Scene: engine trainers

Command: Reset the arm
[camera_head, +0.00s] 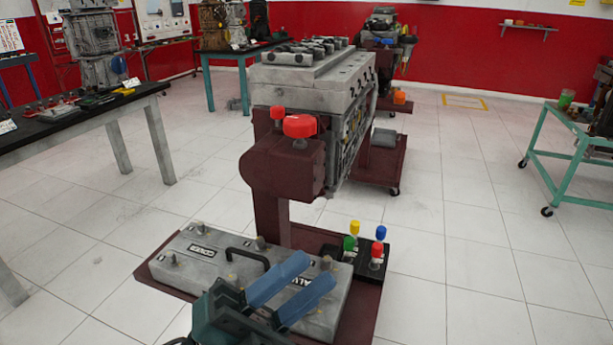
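My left gripper (314,270) comes in at the bottom centre, with two blue fingers on a dark teal body. A gap shows between the fingers, and nothing is held in it. The fingers are in front of a grey valve cover plate (200,262) with a black handle, which lies on the dark red base of an engine stand. They hide part of its lettering. I cannot tell whether they touch it. My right gripper is not in view.
A grey engine block (305,88) is mounted on the stand, with red knobs (299,126) in front. A black holder (352,266) with several coloured-capped pegs sits right of the cover. A black-topped table (70,124) stands left and a green cart (558,165) right.

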